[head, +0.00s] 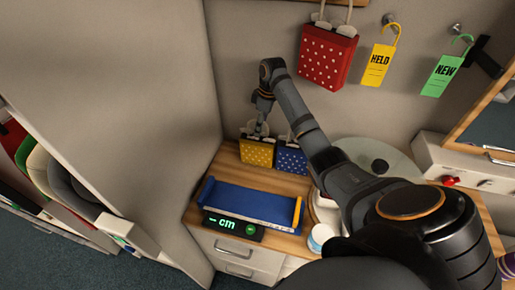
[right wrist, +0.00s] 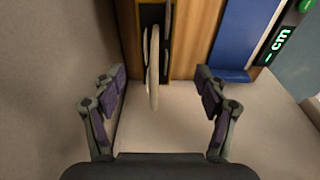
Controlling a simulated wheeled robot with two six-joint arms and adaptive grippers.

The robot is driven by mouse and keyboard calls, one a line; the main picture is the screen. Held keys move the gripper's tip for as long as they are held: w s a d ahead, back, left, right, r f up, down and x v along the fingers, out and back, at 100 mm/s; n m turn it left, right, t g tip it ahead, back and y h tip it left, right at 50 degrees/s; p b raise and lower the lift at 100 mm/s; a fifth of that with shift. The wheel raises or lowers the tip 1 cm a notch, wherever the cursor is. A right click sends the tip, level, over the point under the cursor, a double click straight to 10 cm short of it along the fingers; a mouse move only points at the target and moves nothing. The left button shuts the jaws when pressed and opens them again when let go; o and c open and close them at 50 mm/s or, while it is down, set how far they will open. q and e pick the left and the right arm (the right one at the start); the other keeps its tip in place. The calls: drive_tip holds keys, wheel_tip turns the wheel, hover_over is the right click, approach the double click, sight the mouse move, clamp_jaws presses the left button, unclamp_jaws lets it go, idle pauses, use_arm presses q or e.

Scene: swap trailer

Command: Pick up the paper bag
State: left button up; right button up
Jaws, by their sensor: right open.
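A yellow bag with pale dots and light handles (head: 256,152) stands on the wooden counter against the back wall. A blue dotted bag (head: 290,160) stands just right of it. A red dotted bag (head: 327,56) hangs on the wall above. My right gripper (head: 259,125) hangs over the yellow bag, fingers down. In the right wrist view my right gripper (right wrist: 158,100) is open, with a pale handle (right wrist: 153,65) above a dark bag opening between its fingers, apparently not touching them. My left gripper is not in view.
A blue tray (head: 245,203) with a lit "cm" display (head: 228,223) lies at the counter's front. A round pale plate (head: 360,152) is partly behind my arm. "HELD" (head: 377,66) and "NEW" (head: 443,70) tags hang on the wall. A tall panel (head: 150,110) borders the left.

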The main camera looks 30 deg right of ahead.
sight(257, 138)
drive_tip(key=shift+w+d+f, duration=0.1)
drive_tip(key=shift+w+f, duration=0.15)
drive_tip(key=shift+f, duration=0.2)
drive_tip(key=shift+w+d+f, duration=0.15)
drive_tip(key=shift+f, duration=0.05)
drive_tip(key=shift+a+f+p, duration=0.25)
drive_tip(key=shift+f+p, duration=0.55)
drive_tip(key=shift+p, duration=0.2)
drive_tip(key=f, duration=0.2)
drive_tip(key=shift+w+a+f+p, duration=0.1)
drive_tip(key=shift+a+f+p, duration=0.1)
drive_tip(key=shift+f+p, duration=0.1)
drive_tip(key=shift+w+f, duration=0.1)
drive_tip(key=shift+f, duration=0.15)
drive_tip(key=shift+d+f, duration=0.1)
drive_tip(key=shift+f, duration=0.05)
drive_tip(key=shift+c, duration=1)
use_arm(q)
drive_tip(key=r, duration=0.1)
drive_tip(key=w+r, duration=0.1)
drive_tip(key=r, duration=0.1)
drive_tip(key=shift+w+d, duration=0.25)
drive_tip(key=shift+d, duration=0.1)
use_arm(e)
clamp_jaws()
